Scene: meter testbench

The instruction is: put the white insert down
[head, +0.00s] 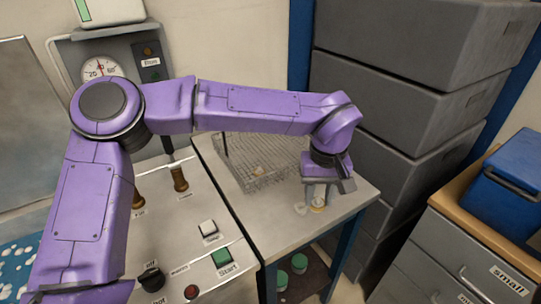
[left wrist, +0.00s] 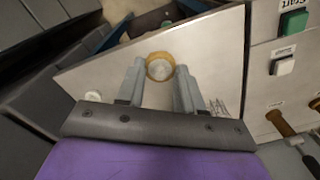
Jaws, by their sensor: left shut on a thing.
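My left gripper (head: 319,201) points down over the small grey table (head: 285,228), near its right side. It is shut on a small round piece, white in the middle with a tan rim; this white insert (left wrist: 160,67) shows between the fingertips in the left wrist view. In the head view the piece (head: 318,207) is small and partly hidden by the fingers. I cannot tell whether it touches the table. My right gripper is not in view.
A wire basket (head: 262,165) stands behind and left of the gripper. Grey crates (head: 400,130) rise at the right. The test bench with a green button (head: 222,257) is at the left. Bare tabletop lies in front.

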